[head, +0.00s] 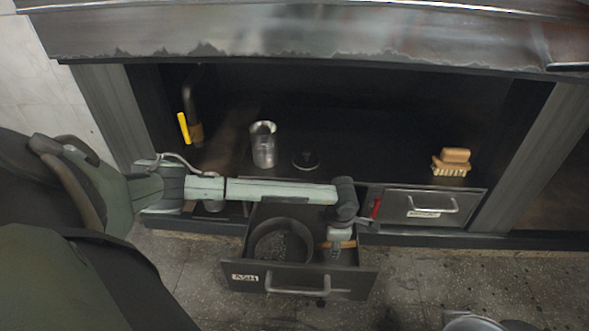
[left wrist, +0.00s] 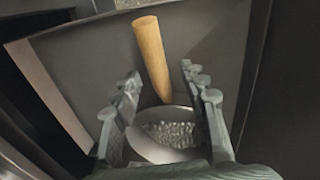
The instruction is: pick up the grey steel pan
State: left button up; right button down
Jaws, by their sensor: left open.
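A round grey pan (head: 280,226) with grey lumps in it sits in the open drawer marked ASH (head: 318,277) in the head view. My left gripper (head: 338,245) points down into the right side of this drawer, beside the pan and over a tan wooden handle (head: 345,244). In the left wrist view the left gripper (left wrist: 160,90) is open. A grey steel rim (left wrist: 150,151) with lumps inside shows between its fingers, with the wooden handle (left wrist: 150,50) beyond. I cannot tell whether handle and pan are joined. My right gripper is not seen.
On the dark shelf stand a steel canister (head: 263,145), a small dark round lid (head: 306,160) and a wooden brush (head: 452,162). A closed drawer (head: 430,205) is to the right. A pale metal object (head: 470,323) shows at the bottom edge. Drawer walls surround my left gripper.

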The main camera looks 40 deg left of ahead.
pick_arm(q)
jog(key=shift+w+f, duration=0.2)
jog(key=shift+f, duration=0.65)
jog(key=shift+c, duration=0.4)
grip_shut()
